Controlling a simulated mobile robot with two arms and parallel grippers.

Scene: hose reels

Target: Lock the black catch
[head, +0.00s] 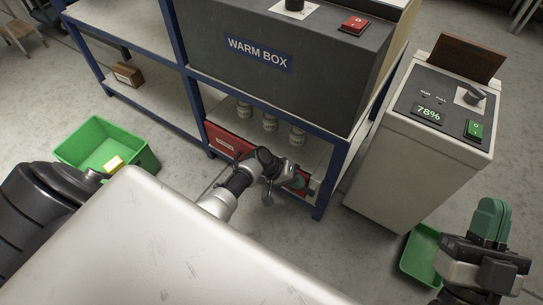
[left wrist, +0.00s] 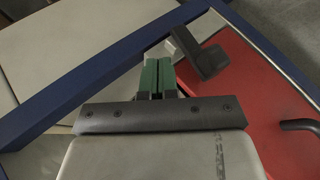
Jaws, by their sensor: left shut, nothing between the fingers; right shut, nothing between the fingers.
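In the head view my left gripper (head: 301,180) is low at the shelf, in front of the red panel (head: 228,140). I cannot make out the catch there. My right gripper (head: 493,208) is shut and empty at the lower right, green fingers pointing up.
The blue-framed shelf (head: 190,100) carries the dark WARM BOX (head: 257,80). White jars (head: 269,122) stand on the lower shelf. A white control cabinet (head: 415,160) stands at right. Green bins are on the floor at left (head: 140,142) and right (head: 415,262). A dark handle (left wrist: 298,125) crosses the red panel.

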